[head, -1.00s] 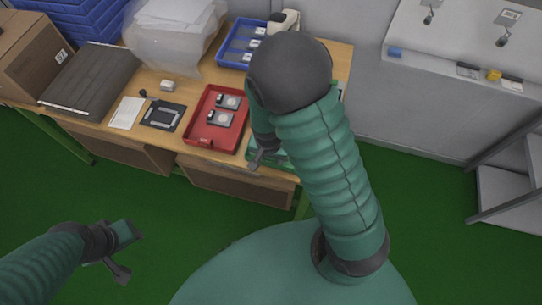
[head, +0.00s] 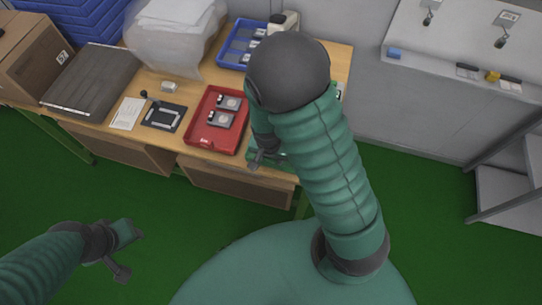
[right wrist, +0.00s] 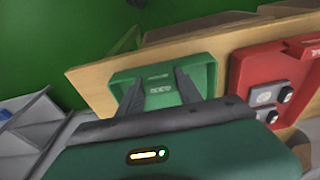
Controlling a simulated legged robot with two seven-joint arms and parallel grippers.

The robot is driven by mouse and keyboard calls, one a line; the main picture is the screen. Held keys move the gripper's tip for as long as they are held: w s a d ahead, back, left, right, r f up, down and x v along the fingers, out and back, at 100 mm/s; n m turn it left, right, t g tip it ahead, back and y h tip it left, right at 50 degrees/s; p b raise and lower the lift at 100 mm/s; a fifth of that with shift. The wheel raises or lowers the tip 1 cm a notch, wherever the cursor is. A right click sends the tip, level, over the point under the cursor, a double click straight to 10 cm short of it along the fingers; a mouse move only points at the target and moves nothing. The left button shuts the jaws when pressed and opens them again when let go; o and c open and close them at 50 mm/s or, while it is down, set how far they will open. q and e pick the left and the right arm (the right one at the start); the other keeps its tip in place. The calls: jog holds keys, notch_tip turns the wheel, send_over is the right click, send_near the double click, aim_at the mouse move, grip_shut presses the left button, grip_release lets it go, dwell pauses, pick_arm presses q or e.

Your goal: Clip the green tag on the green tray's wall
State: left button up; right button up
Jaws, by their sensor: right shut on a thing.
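The green tray (right wrist: 206,68) lies at the front edge of the table in the right wrist view. In the head view my right arm hides most of it. My right gripper (right wrist: 160,84) is over the tray's near side, its fingers shut on a small green tag (right wrist: 158,88) with pale print. Green on green, I cannot tell whether the tag touches the tray's wall. In the head view my right gripper (head: 262,161) shows dark beside the arm at the table's front edge. My left gripper (head: 128,251) is open and empty over the green floor.
A red tray (head: 216,136) with dark-and-grey parts lies left of the green tray. A blue tray (head: 229,61) stands behind. A black frame (head: 163,116), white paper (head: 128,113) and a dark flat case (head: 92,78) lie on the table's left side.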

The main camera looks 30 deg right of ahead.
jog(key=shift+f+b, duration=0.3)
jog(key=shift+f, duration=0.1)
dwell(0.8)
jog(key=shift+r+p, duration=0.45)
jog(key=shift+p, duration=0.1)
dwell(0.3)
jog(key=shift+f+b, duration=0.3)
jog(key=shift+f, duration=0.15)
dwell(0.8)
jog(key=o, duration=1.4)
notch_tip(320, 180, up, 7)
jog(key=p, duration=0.7)
jog(key=shift+r, duration=0.1)
